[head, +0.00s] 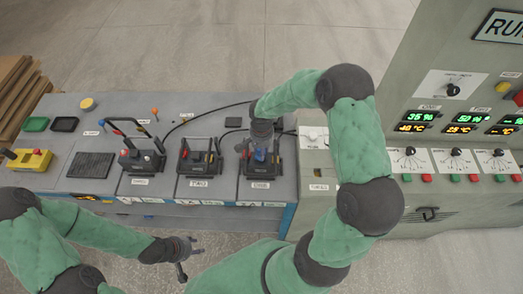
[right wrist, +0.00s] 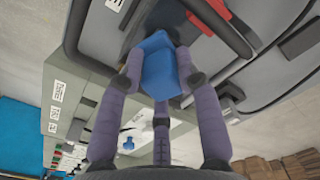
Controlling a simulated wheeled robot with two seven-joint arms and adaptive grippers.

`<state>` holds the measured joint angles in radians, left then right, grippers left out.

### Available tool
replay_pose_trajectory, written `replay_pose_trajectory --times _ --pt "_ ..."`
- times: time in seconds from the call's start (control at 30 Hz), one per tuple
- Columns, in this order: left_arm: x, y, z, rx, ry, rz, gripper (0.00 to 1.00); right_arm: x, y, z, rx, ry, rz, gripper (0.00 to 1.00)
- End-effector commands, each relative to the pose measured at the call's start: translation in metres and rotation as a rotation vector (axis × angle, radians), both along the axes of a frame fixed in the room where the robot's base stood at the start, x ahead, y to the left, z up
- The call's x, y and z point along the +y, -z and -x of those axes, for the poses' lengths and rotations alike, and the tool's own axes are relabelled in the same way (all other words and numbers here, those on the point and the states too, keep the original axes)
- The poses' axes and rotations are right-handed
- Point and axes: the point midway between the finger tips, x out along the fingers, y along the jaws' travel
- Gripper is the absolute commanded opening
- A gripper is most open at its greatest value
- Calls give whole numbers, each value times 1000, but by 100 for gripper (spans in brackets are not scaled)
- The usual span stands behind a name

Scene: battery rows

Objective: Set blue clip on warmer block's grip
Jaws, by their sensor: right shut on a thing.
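The blue clip (head: 260,155) is held by my right gripper (head: 262,128) over the block labelled ONE (head: 258,190). In the right wrist view, the fingers close around the blue clip (right wrist: 160,65), with a dark grip bar behind it. I cannot tell whether the clip touches that bar. The block labelled TWO (head: 198,184) stands to its left, and a third block (head: 140,187) with a raised black handle stands further left. Digital readouts (head: 412,127) on the panel look like 40 °C on the left and 25 °C in the middle. My left gripper (head: 190,256) is open and empty in front of the bench.
The grey bench (head: 225,110) also holds a yellow box (head: 30,160), a black ribbed pad (head: 90,166), and green and black trays at the left. Cables run behind the blocks. The tall control cabinet (head: 430,90) with dials and buttons bounds the right side.

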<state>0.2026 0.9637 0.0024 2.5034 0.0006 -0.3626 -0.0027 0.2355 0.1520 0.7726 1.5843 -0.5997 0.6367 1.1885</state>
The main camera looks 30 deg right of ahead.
Motion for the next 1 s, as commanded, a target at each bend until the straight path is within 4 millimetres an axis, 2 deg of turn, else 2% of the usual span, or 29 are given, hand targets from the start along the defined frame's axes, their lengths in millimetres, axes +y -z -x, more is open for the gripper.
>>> replay_pose_trajectory --times 0.4,0.43,0.5,0.87,1.0 --pt "0 5 0 0 0 0 40 0 7 -1 -2 1 0 2" --pt "0 5 0 0 0 0 40 0 7 -1 -2 1 0 37" --pt "0 4 0 0 0 0 40 0 6 0 -1 1 0 57" --pt "0 3 0 0 0 0 40 0 5 0 -1 1 0 58" --pt "0 -1 0 0 0 0 40 0 -3 -1 -4 2 1 58"
